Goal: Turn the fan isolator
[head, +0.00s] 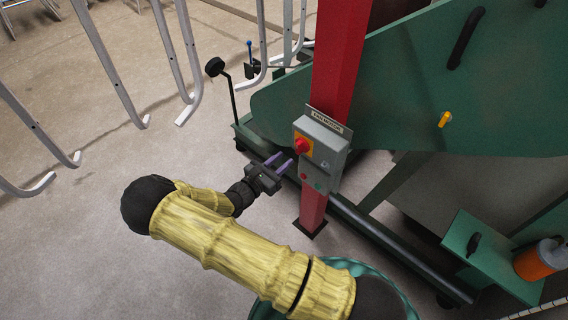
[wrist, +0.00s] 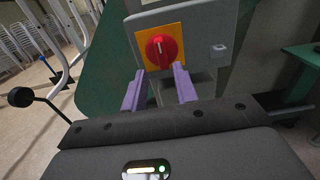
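The fan isolator is a red rotary knob (head: 301,146) on a yellow-orange plate, set in a grey box on a red post. A label plate (head: 326,117) sits on top of the box. In the wrist view the knob (wrist: 160,50) is close ahead, with a pale mark near its middle. My gripper (head: 280,163) is left of and slightly below the box in the head view. Its two purple fingers (wrist: 158,88) are apart, with nothing between them. They point at the knob from just below it; whether they touch it cannot be told.
The red post (head: 340,60) carries the box, with small buttons (head: 318,186) on its lower part. A black-knobbed lever (head: 215,67) stands left of the post.

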